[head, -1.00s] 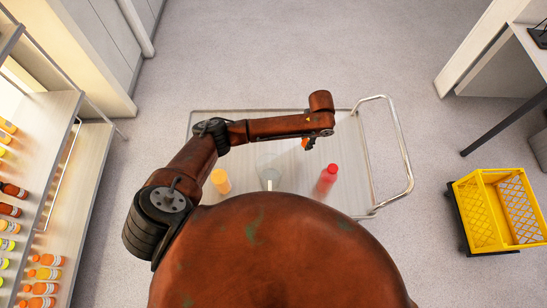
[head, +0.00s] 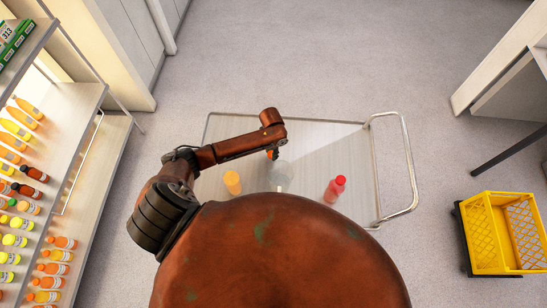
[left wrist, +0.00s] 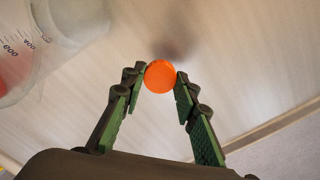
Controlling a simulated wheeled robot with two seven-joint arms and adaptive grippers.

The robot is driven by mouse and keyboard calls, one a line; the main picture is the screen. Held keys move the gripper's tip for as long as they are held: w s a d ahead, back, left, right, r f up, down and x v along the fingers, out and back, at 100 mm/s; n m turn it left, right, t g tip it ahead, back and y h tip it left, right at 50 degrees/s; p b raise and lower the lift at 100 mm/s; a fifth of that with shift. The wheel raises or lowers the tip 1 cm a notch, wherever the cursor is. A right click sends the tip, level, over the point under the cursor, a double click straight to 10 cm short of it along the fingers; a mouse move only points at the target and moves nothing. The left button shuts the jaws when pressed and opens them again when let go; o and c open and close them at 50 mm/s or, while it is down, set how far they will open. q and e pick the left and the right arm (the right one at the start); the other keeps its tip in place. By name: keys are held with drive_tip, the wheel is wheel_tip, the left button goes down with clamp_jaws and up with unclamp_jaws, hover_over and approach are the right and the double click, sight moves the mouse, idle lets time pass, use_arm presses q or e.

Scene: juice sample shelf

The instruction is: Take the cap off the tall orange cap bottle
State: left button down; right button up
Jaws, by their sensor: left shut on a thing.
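My left gripper (left wrist: 161,78) is shut on a round orange cap (left wrist: 160,77), held between its fingertips. The cap also shows as a small orange spot under the wrist in the head view (head: 272,155). A blurred dark shadow lies on the pale surface beyond it. I cannot see any bottle body below the cap. A yellow-orange bottle (head: 232,183) stands on the trolley, left of the gripper, with no separate cap visible on its top. My right gripper is not in view.
The trolley (head: 318,141) holds a clear beaker (head: 281,177) near the gripper and a red bottle (head: 335,190) to the right. The graduated beaker shows in the wrist view (left wrist: 75,22). A bottle shelf (head: 72,135) stands left; a yellow crate (head: 480,235) is right.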

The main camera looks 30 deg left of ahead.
use_arm(q)
drive_tip(key=shift+f, duration=2.2)
drive_tip(key=shift+f, duration=0.15)
drive_tip(key=c, duration=1.5)
unclamp_jaws()
